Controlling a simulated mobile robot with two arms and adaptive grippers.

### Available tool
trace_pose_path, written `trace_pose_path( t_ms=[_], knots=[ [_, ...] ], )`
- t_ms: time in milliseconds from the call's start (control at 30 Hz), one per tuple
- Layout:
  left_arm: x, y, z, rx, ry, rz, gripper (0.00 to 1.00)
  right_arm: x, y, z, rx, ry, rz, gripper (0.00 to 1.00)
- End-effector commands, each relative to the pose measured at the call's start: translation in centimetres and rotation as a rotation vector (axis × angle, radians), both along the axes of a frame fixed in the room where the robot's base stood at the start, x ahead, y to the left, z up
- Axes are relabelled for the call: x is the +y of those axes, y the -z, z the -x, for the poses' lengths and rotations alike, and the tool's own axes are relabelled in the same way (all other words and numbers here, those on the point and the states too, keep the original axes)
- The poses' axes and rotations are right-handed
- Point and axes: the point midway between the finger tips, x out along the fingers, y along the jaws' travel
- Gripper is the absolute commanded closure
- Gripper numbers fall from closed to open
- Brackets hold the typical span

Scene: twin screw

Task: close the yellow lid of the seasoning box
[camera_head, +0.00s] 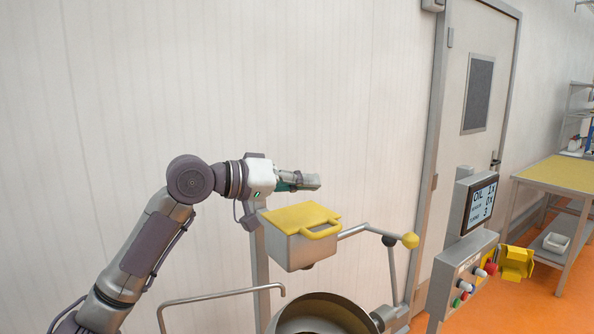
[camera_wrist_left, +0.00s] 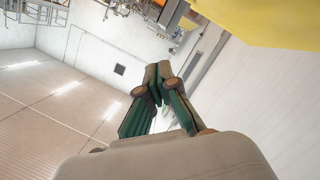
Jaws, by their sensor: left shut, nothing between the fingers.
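The grey seasoning box (camera_head: 301,250) stands mid-view in the head view, mounted above a metal bowl. Its yellow lid (camera_head: 297,217) lies flat across the top, with a yellow handle (camera_head: 321,231) at the front; it looks closed. In the left wrist view, a large yellow surface (camera_wrist_left: 265,22) at the upper right looks like the lid. My left gripper (camera_head: 312,182) is just above and behind the lid, pointing right, apart from it as far as I can tell. Its fingers (camera_wrist_left: 152,75) are shut and empty in the left wrist view. My right gripper is not in view.
A metal bowl (camera_head: 322,318) sits below the box. A lever with a yellow knob (camera_head: 410,240) stands right of the box. A control panel with a screen (camera_head: 481,203) is farther right, before a yellow-topped table (camera_head: 562,174). The wall (camera_head: 250,80) is behind my arm.

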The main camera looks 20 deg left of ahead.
Motion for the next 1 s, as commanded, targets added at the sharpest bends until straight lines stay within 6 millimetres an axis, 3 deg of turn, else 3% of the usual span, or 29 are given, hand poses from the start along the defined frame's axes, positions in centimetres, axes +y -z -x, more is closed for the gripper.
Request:
trace_pose_path(
  t_ms=[500,1000],
  knots=[
    [-2.6,5.2,1.5,-0.215,0.0,-0.368,1.0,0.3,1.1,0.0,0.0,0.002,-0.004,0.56],
    [-3.0,7.0,1.8,-0.29,0.0,-0.494,1.0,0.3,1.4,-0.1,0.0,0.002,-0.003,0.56]
  ],
)
